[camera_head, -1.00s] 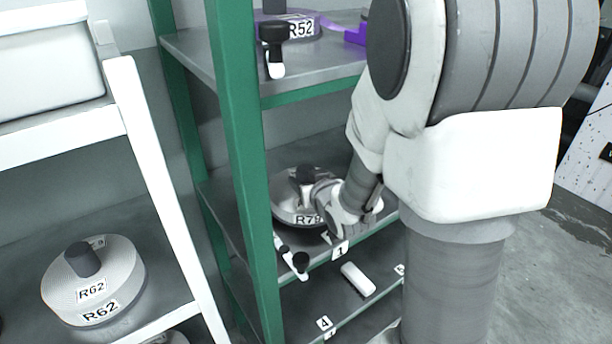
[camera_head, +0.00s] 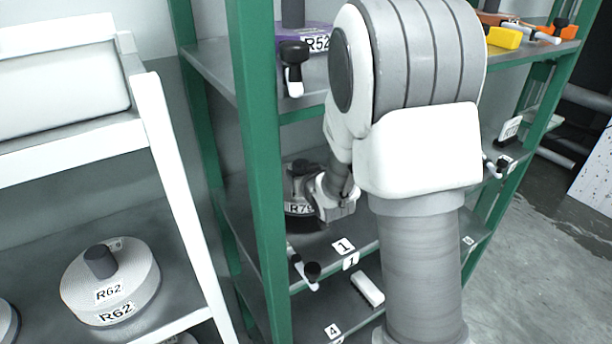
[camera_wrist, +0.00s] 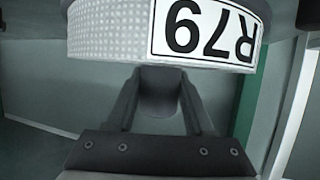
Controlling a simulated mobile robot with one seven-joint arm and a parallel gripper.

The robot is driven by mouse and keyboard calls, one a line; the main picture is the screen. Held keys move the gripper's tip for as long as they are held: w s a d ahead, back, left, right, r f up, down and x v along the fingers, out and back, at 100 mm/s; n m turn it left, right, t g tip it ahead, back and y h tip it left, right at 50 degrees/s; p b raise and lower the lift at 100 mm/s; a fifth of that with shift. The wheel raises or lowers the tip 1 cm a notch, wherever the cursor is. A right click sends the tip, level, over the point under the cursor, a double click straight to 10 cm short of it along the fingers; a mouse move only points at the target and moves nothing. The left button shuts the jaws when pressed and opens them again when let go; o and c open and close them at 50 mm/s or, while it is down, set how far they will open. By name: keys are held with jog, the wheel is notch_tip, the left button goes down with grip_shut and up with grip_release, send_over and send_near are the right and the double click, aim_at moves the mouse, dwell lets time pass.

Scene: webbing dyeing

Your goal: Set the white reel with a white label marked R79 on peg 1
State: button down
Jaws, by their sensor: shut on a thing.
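The white reel with the R79 label (camera_head: 298,208) is at the middle shelf of the green rack, above the tag marked 1 (camera_head: 343,246). It fills the top of the wrist view (camera_wrist: 110,32), with its label upside down. My gripper (camera_head: 326,194) is at the reel; in the wrist view (camera_wrist: 158,85) its fingers are shut on the reel's dark hub (camera_wrist: 158,100). I cannot make out peg 1 itself, nor whether the reel touches the shelf; the reel and my arm hide that spot.
A black lever with a white end (camera_head: 304,268) sticks out at the shelf's front edge. The green upright (camera_head: 260,180) is close left of the reel. Reel R52 (camera_head: 315,42) is on the shelf above. Reel R62 (camera_head: 112,285) is on the white rack at left.

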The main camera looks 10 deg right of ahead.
jog(key=shift+w+a+r+p, duration=0.1)
jog(key=shift+w+a+p, duration=0.1)
jog(key=shift+w, duration=0.35)
jog(key=shift+w+a+p, duration=0.1)
jog(key=shift+w+a, duration=0.05)
jog(key=shift+w, duration=0.35)
notch_tip(320, 180, down, 3)
jog(key=b, duration=0.3)
jog(key=shift+w+r, duration=0.1)
jog(key=shift+r, duration=0.05)
jog(key=shift+c, duration=1.9)
grip_release()
jog(key=shift+o, duration=0.9)
